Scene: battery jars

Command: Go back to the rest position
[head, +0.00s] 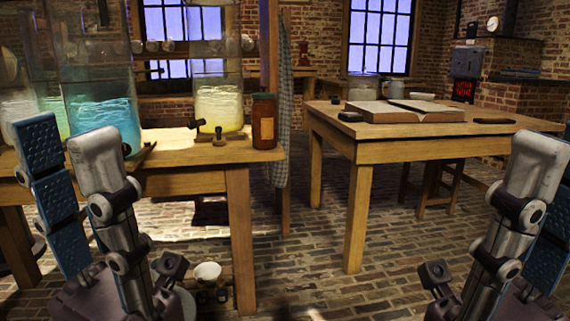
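My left gripper (67,148) is raised at the left, in front of the jar table (205,183). Its blue-padded finger and grey finger stand apart with nothing between them. My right gripper (556,150) is raised at the right edge, in front of the second table. Its grey finger shows well; the blue-padded finger is partly cut off by the frame. It looks open, and I see nothing held in it. Both grippers appear clear of the tables.
Glass jars with blue (103,118) and pale yellow (219,105) contents stand on the jar table beside a brown jar (264,121). The second table (425,150) holds an open book (405,111) and a jug (396,89). The brick floor (330,292) between my arms is mostly clear.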

